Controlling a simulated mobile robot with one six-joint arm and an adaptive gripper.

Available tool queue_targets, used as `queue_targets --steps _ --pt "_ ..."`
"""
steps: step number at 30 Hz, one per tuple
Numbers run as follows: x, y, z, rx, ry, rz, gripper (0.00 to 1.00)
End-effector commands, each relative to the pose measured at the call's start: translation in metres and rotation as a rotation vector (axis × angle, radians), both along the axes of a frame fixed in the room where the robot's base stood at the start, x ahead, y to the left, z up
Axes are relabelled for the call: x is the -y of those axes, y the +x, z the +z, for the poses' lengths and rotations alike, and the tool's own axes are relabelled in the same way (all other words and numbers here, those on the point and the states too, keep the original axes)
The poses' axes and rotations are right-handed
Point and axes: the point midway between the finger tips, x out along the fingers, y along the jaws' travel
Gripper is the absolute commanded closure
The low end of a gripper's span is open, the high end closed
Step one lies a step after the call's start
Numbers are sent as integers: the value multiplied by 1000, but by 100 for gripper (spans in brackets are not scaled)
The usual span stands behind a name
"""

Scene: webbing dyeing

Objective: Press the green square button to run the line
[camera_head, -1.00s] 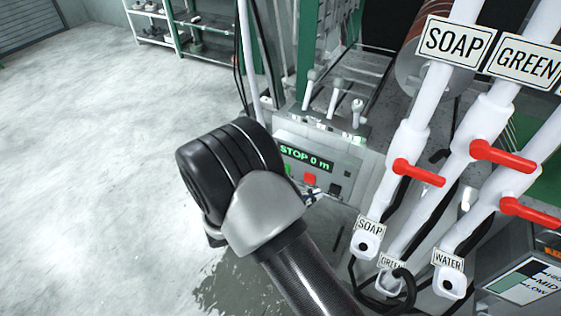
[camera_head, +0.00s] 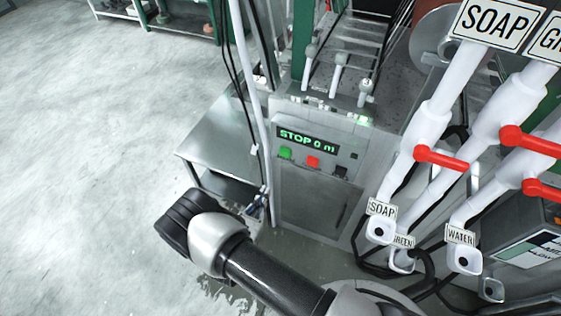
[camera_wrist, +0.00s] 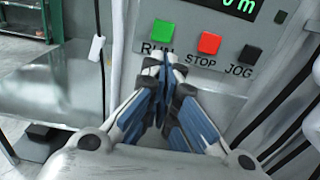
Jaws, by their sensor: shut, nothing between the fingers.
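The green square button (camera_head: 285,153) is on the front of a grey control box, under a display reading "STOP 0 m" (camera_head: 307,140). In the wrist view the green button (camera_wrist: 162,31) is labelled RUN and shows above my fingertips. A red STOP button (camera_wrist: 209,43) and a black JOG button (camera_wrist: 249,55) sit to its right. My gripper (camera_wrist: 163,66) is shut and empty, its tips just below the RUN label in the picture. I cannot tell the exact gap to the panel. In the head view my gripper (camera_head: 256,203) is small, below and left of the buttons.
A grey metal table (camera_head: 215,145) stands left of the control box, with a pale pole and dark cables (camera_head: 251,100) between. White pipes with red handles (camera_head: 441,158) are to the right. Open floor lies left.

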Motion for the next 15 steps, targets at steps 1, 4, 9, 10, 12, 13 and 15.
queue_targets --steps 1,4,9,10,12,13,15 --pt "0 0 0 0 0 -1 100" --pt "2 4 0 0 1 -3 100" --pt "10 23 0 1 2 -8 100" --pt "12 29 0 1 3 -8 100" --pt "17 43 -1 1 4 -9 100" --pt "20 49 -1 2 3 -9 100" --pt "25 64 -1 1 3 -9 100"
